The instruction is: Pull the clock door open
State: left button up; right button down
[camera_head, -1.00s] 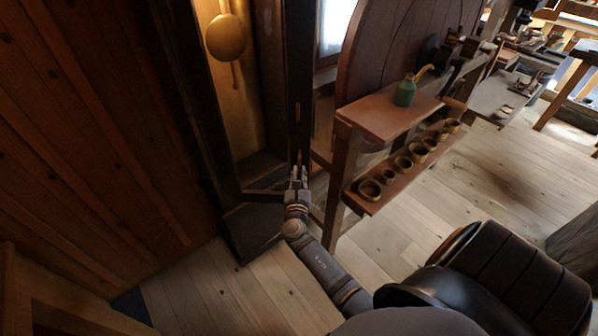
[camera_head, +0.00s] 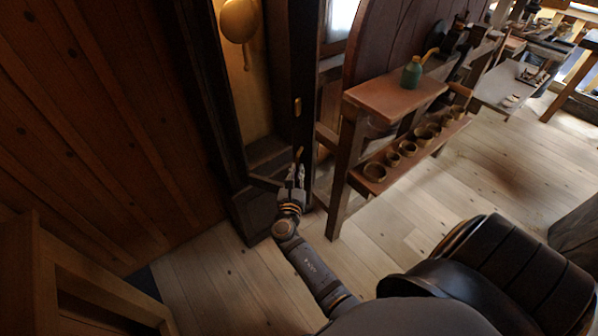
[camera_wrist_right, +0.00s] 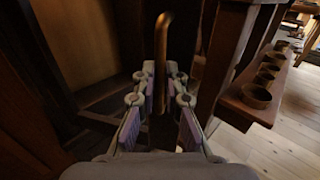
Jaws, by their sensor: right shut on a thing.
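The tall dark clock (camera_head: 260,222) stands left of centre in the head view. Its gold-coloured inside and round brass pendulum bob (camera_head: 239,19) show. The dark upright of the clock door (camera_head: 304,75) is on its right side, with a slim brass handle (camera_head: 298,156) low on it. My right gripper (camera_head: 296,175) is at this handle. In the right wrist view the upright brass handle (camera_wrist_right: 161,45) runs down between the fingers, and the gripper is shut on it. How far the door stands open is hard to tell. My left gripper is out of view.
Close right of the clock stands a wooden stand (camera_head: 395,97) with a green oil can (camera_head: 411,73) on top and a lower shelf of several small brown cups (camera_head: 374,172). A wooden piece of furniture (camera_head: 95,300) is at the lower left. Bare plank floor lies in front.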

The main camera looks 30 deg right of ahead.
jog(key=shift+w+a+r, duration=0.1)
jog(key=shift+w+r, duration=0.15)
jog(key=shift+r, duration=0.05)
jog(key=c, duration=1.8)
grip_release()
jog(key=o, duration=0.4)
jog(key=shift+w+a+f, duration=0.15)
jog(key=shift+w+a, duration=0.15)
jog(key=shift+s, duration=0.1)
jog(key=shift+d, duration=0.15)
